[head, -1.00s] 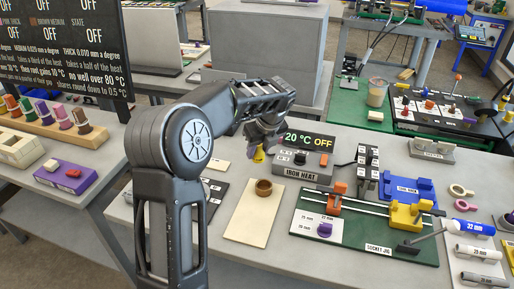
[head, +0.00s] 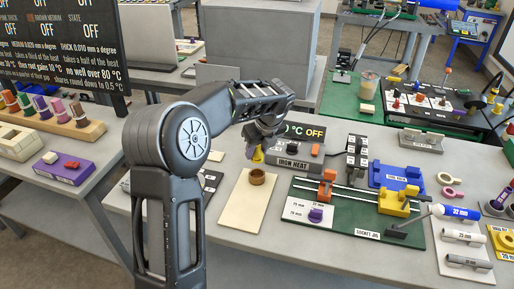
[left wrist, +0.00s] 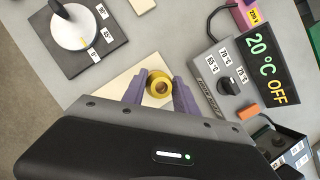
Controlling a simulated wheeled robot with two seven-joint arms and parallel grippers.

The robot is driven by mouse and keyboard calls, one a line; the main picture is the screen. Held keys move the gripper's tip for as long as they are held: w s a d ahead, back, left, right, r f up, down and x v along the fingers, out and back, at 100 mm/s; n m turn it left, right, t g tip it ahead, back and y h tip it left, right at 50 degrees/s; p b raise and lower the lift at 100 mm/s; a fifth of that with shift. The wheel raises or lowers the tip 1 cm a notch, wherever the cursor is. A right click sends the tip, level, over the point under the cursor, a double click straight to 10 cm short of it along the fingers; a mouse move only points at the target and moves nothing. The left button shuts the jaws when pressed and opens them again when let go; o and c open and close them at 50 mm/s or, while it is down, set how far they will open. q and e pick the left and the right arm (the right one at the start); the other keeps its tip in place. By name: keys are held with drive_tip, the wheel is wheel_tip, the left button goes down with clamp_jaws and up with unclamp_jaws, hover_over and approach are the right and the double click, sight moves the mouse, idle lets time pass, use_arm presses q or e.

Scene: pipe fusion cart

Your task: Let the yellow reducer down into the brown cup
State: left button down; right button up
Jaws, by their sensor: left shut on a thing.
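The yellow reducer (head: 258,156) is held between the purple fingers of my left gripper (head: 256,150), which is shut on it. In the left wrist view the reducer (left wrist: 159,88) shows as a yellow ring between the fingertips (left wrist: 159,93). The brown cup (head: 257,178) stands upright and open on a cream board (head: 243,207). In the head view the reducer is just above the cup, with a small gap in the picture. In the left wrist view the cup is mostly hidden behind the reducer. My right gripper is not in view.
The iron heat box (head: 291,154), its display reading 20 °C OFF, stands close behind the cup. The green socket jig (head: 345,222) lies to the right. A dark plate with a dial (left wrist: 80,35) is near the board. The front of the board is clear.

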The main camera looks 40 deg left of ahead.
sight(257, 162)
use_arm(q)
drive_tip(key=shift+f+b, duration=1.1)
drive_tip(key=shift+f, duration=1.25)
drive_tip(key=shift+f, duration=0.2)
drive_tip(key=shift+p, duration=0.4)
drive_tip(key=shift+f+b, duration=0.45)
drive_tip(key=shift+f, duration=0.45)
drive_tip(key=c, duration=0.9)
unclamp_jaws()
drive_tip(key=shift+s+d, duration=0.1)
